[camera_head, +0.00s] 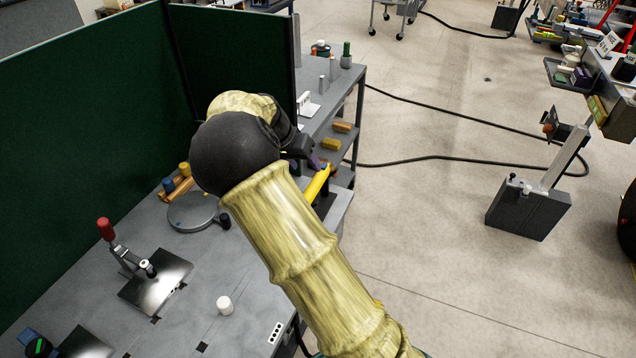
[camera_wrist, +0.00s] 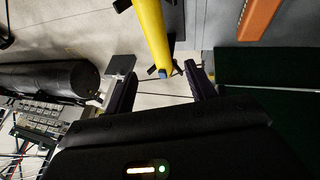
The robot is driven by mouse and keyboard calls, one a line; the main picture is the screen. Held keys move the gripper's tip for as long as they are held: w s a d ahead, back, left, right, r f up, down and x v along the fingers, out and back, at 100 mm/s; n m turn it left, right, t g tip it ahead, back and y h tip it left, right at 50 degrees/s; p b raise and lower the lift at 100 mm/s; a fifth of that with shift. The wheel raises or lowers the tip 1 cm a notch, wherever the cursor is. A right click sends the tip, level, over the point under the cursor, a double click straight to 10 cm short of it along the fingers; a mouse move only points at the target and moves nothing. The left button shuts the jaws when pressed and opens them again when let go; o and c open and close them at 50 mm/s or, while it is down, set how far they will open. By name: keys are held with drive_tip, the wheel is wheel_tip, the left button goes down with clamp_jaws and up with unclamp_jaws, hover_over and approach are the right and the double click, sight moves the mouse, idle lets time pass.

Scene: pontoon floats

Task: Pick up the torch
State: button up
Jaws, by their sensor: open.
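A long yellow rod-like thing, which looks like the torch (camera_head: 318,184), is at the right edge of the grey workbench, just beyond my arm. In the wrist view the yellow torch (camera_wrist: 152,30) reaches in from the top and ends in a small blue-grey tip. My gripper (camera_wrist: 160,75) is open, with one dark finger on each side of that tip. I see no contact, and I cannot tell the depth between them. In the head view my gripper (camera_head: 312,160) is partly hidden by my wrist, close to the torch's upper end.
The bench (camera_head: 255,270) holds a clamp with a red handle (camera_head: 106,230), a round grey disc (camera_head: 193,212) and a white cylinder (camera_head: 225,305). Green screens (camera_head: 90,130) stand behind. A shelf unit with orange and yellow blocks (camera_head: 332,144) is beyond. The floor to the right has cables.

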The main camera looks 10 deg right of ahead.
sight(316, 179)
drive_tip(key=p+x, duration=0.1)
drive_tip(key=x, duration=0.6)
drive_tip(key=shift+p+x, duration=0.85)
drive_tip(key=shift+x, duration=1.75)
drive_tip(key=shift+r, duration=0.1)
drive_tip(key=c, duration=1.1)
drive_tip(key=shift+r, duration=0.1)
